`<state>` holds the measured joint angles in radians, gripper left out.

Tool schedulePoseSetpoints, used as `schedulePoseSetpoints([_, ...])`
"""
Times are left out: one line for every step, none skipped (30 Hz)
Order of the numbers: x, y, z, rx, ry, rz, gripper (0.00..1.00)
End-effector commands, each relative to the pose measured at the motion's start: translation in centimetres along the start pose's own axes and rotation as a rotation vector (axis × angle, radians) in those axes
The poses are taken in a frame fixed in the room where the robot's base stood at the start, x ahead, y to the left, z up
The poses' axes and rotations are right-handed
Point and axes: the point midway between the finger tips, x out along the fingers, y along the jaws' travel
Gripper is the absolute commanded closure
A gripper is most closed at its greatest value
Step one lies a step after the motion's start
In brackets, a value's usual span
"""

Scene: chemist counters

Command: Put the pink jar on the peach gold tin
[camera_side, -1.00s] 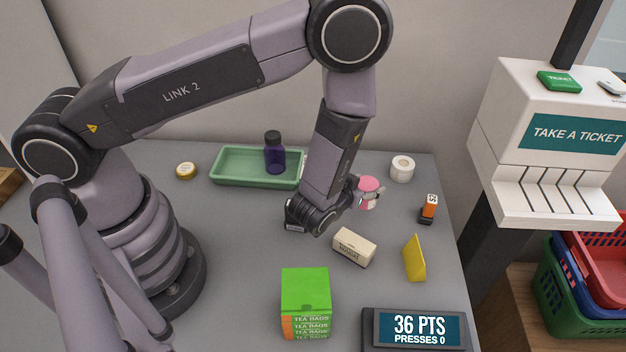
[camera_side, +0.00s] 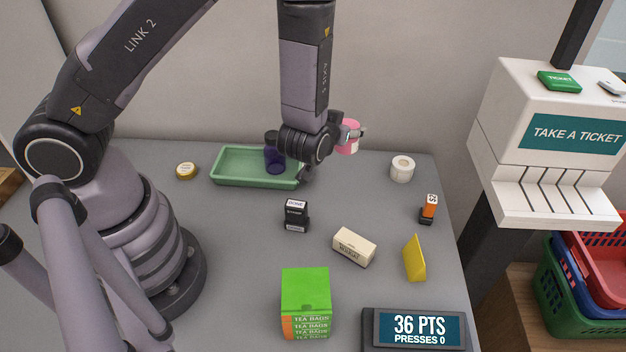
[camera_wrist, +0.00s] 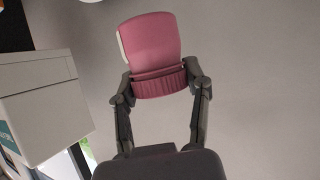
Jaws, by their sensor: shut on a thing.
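The pink jar (camera_side: 349,137) is in the side view, held up above the back of the counter. My gripper (camera_side: 357,132) is shut on it, with the jar to the right of the wrist. In the wrist view the pink jar (camera_wrist: 152,50) sits between the two fingers of my gripper (camera_wrist: 160,88), with a ribbed band at the fingers and a pale label edge at its side. A small round gold-topped tin (camera_side: 186,170), which may be the peach gold tin, lies on the counter left of the green tray, well away from my gripper.
A green tray (camera_side: 228,180) with a dark purple bottle (camera_side: 274,158) stands at the back. Also on the counter are a black stamp (camera_side: 296,215), a cream nougat box (camera_side: 354,247), a green tea box (camera_side: 306,300), a yellow wedge (camera_side: 414,258) and a white roll (camera_side: 402,168).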

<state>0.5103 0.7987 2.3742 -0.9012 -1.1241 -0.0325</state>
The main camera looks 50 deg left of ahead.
Motion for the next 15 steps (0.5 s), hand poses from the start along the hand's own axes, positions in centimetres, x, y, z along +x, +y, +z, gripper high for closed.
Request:
schedulePoseSetpoints([0.5, -1.7, -0.2, -0.025, -0.003, -0.049, 0.89])
schedulePoseSetpoints([0.8, -2.7, -0.3, -0.041, -0.005, -0.079, 0.89])
schedulePoseSetpoints([1.2, -4.2, -0.4, -0.064, -0.007, -0.125, 0.88])
schedulePoseSetpoints([1.4, -5.5, -0.5, -0.083, -0.009, -0.162, 0.88])
schedulePoseSetpoints([1.7, -6.9, -0.6, -0.104, -0.011, -0.203, 0.88])
schedulePoseSetpoints([1.9, -8.9, -0.6, -0.135, -0.014, -0.261, 0.88])
schedulePoseSetpoints([2.0, -10.5, -0.6, -0.159, -0.015, -0.306, 0.88])
schedulePoseSetpoints([2.1, -12.1, -0.6, -0.184, -0.017, -0.356, 0.88])
schedulePoseSetpoints([2.1, -14.4, -0.6, -0.22, -0.018, -0.426, 0.88])
schedulePoseSetpoints([1.9, -16.2, -0.5, -0.248, -0.019, -0.479, 0.88])
schedulePoseSetpoints([1.7, -17.9, -0.4, -0.275, -0.019, -0.533, 0.88])
schedulePoseSetpoints([1.4, -20.2, -0.2, -0.311, -0.019, -0.605, 0.88])
schedulePoseSetpoints([1.0, -21.9, -0.1, -0.339, -0.019, -0.659, 0.88])
schedulePoseSetpoints([0.6, -23.5, 0.1, -0.366, -0.018, -0.714, 0.88])
schedulePoseSetpoints([-0.1, -25.6, 0.5, -0.401, -0.017, -0.786, 0.88])
